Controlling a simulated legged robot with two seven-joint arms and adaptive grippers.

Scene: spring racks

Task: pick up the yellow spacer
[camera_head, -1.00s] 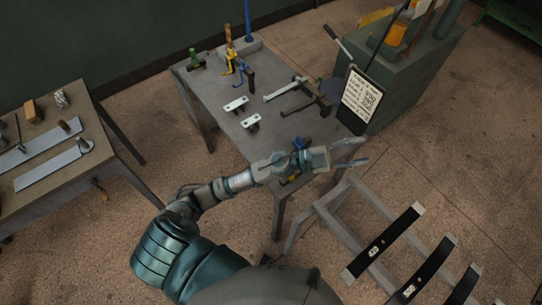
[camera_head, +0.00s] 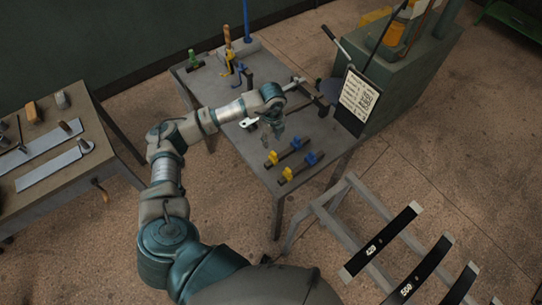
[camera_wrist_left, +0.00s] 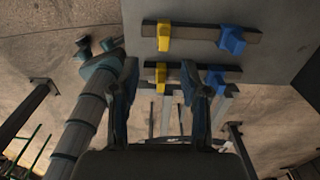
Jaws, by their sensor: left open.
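Two yellow spacers sit on dark bars lying on the grey table: one (camera_head: 272,157) is on the far bar and one (camera_head: 287,174) is on the near bar. Each bar also carries a blue block, (camera_head: 296,143) and (camera_head: 312,158). My left gripper (camera_head: 277,131) is over the table, just beyond the bars, open and empty. In the left wrist view, one yellow spacer (camera_wrist_left: 160,76) shows between the open fingers (camera_wrist_left: 159,68), and the other (camera_wrist_left: 163,36) lies higher in the picture. I cannot tell the gripper's exact height above them. My right gripper is not in view.
A rack with black, numbered strips (camera_head: 383,240) is at the lower right. A workbench (camera_head: 60,200) is at left.

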